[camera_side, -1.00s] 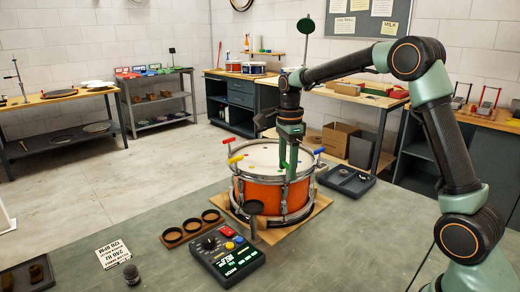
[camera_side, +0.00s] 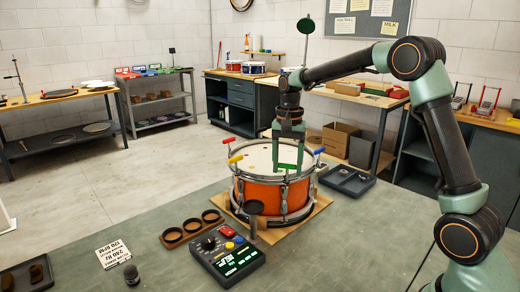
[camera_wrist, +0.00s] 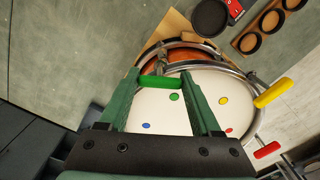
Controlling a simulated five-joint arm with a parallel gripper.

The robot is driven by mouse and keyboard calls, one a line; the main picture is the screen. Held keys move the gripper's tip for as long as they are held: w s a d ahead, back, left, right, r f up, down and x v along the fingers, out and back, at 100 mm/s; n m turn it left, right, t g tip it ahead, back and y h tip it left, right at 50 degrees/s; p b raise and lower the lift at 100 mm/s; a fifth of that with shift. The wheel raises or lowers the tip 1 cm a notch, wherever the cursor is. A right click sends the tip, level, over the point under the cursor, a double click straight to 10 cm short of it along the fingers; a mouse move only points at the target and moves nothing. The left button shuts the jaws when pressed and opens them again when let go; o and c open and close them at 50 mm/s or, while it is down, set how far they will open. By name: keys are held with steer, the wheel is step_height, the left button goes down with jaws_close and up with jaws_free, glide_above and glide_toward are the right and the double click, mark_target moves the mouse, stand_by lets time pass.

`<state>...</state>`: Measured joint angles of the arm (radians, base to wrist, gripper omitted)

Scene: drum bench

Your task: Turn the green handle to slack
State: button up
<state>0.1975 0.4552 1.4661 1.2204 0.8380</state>
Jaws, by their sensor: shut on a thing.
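The green handle (camera_wrist: 160,82) lies between the fingertips of my gripper (camera_wrist: 163,84) in the wrist view, at the rim of the orange drum (camera_side: 266,192). In the side view the handle (camera_side: 287,167) shows as a short green bar at the lower ends of the fingers. My gripper (camera_side: 288,163) is shut on it, pointing down, with the fingers set apart across the handle's length. The handle's shaft down to the rim is partly hidden.
Yellow (camera_side: 235,159), red (camera_side: 228,140) and blue (camera_side: 319,151) handles stand around the rim. A control box (camera_side: 228,252) with a lit screen sits in front, beside a rack of round cups (camera_side: 192,225). A grey tray (camera_side: 347,180) lies right of the drum.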

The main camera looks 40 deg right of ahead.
steer(key=n, duration=0.7)
steer(key=shift+r, duration=0.1)
steer(key=n, duration=0.7)
steer(key=shift+n, duration=0.3)
steer(key=n, duration=0.3)
steer(key=shift+n, duration=0.3)
steer(key=n, duration=0.3)
steer(key=shift+n, duration=0.3)
steer(key=n, duration=0.7)
steer(key=o, duration=1.4)
